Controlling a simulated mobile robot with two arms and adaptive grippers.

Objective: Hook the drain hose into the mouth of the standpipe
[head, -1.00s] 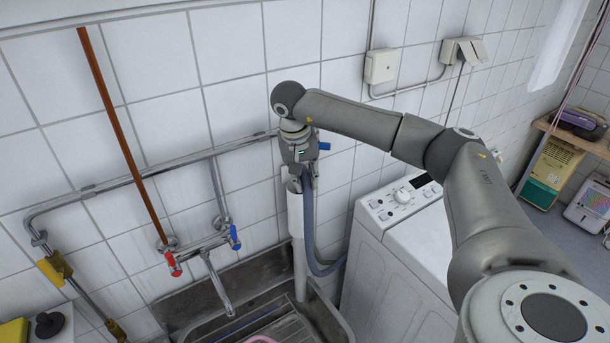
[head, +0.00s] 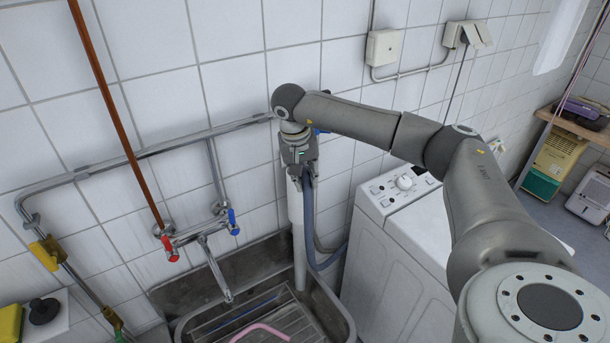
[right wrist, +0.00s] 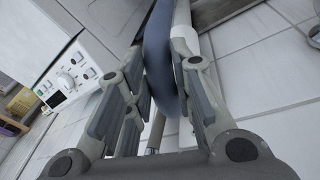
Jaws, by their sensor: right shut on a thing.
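The drain hose (head: 309,220) is blue-grey. It hangs from my right gripper (head: 303,182) and curves down toward the side of the washing machine. In the right wrist view the hose (right wrist: 160,48) passes between the fingers of my right gripper (right wrist: 160,88), which is shut on it. The white standpipe (head: 299,245) stands upright at the sink's back, directly below and beside the gripper. It also shows next to the hose in the right wrist view (right wrist: 182,18). The gripper hides the standpipe's mouth and the hose's end, so I cannot tell whether the hose is inside. My left gripper is out of view.
A grey sink (head: 340,308) with a pink hose (head: 262,329) lies below. A tap with red and blue handles (head: 205,238) is on the wall to the left. The white washing machine (head: 390,250) stands close on the right, under my arm. Tiled wall lies behind.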

